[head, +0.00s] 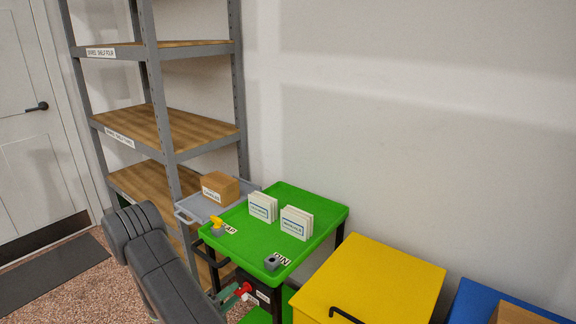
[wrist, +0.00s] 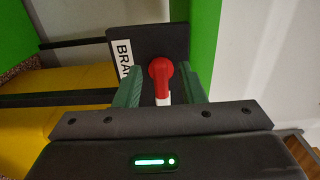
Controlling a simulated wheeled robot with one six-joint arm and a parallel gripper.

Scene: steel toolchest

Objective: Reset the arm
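My gripper (wrist: 161,68) is open in the wrist view, with one green finger on each side of a red knob or handle (wrist: 160,76). A gap shows between each finger and the red part, so they look apart. The red part is on a dark panel (wrist: 178,42) with a partly hidden label starting "BRA". In the head view my gripper (head: 229,300) is low, beside the green cart, with the red part (head: 243,289) at its tip. My grey arm reaches down from the lower left.
A grey tray (head: 196,207) with a cardboard box (head: 220,187), shelving (head: 160,80) and a yellow cabinet (head: 385,278) stand close by.

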